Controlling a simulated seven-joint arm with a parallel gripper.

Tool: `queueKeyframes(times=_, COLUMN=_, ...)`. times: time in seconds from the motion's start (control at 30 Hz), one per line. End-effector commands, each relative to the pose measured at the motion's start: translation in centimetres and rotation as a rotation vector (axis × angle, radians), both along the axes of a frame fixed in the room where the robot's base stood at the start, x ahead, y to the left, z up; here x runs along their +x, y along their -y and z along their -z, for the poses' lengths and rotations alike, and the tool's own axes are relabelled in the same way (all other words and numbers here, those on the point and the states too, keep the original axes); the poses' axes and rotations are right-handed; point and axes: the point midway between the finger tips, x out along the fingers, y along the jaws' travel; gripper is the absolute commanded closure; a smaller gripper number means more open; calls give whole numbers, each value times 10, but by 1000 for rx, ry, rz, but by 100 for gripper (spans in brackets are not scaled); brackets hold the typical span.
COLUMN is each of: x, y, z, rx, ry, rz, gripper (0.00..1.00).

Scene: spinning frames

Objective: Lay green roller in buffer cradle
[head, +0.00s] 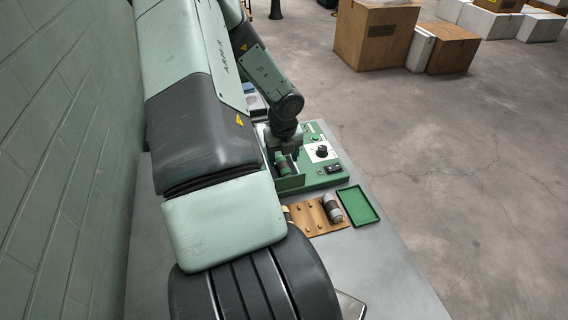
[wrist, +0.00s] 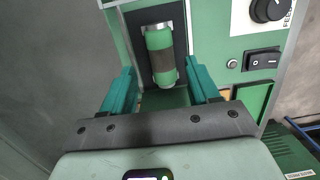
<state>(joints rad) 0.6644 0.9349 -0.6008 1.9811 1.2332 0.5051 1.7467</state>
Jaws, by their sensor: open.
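The green roller (wrist: 161,52) has a dark brown band around its middle. It sits in a dark recess of the green machine, under a metal holder at its far end. My gripper (wrist: 159,70) is open, with one teal finger on each side of the roller's near end and a gap visible on both sides. A tan pegged board (head: 314,224), seemingly the buffer cradle, lies in front of the machine. A grey roller (head: 332,207) lies on its right part; its left edge is hidden by my arm.
The green machine (head: 320,181) carries a black knob (head: 321,151) and a rocker switch (head: 333,169) right of my gripper. An empty green tray (head: 358,206) lies right of the board. The grey table (head: 385,270) is clear toward the front right. A wall stands at left.

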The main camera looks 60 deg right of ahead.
Motion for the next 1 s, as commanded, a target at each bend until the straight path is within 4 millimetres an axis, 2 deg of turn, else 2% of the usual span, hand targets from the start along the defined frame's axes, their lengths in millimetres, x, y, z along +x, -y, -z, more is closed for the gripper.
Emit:
queueKeyframes(times=0.1, x=-1, y=-2, z=-29, rx=-5, ry=2, rz=-1, gripper=40)
queueKeyframes(times=0.33, x=-5, y=-6, z=-67, rx=-4, ry=1, rz=-2, gripper=40)
queueKeyframes(times=0.5, x=-6, y=-7, z=-77, rx=-1, ry=-1, rz=0, gripper=40)
queueKeyframes(times=0.83, x=-6, y=-8, z=-79, rx=-2, ry=1, rz=-7, gripper=40)
queueKeyframes(times=0.93, x=9, y=-18, z=-88, rx=3, ry=21, rz=-92, gripper=40)
queueKeyframes(times=1.0, x=30, y=-37, z=-103, rx=10, ry=50, rz=-234, gripper=40)
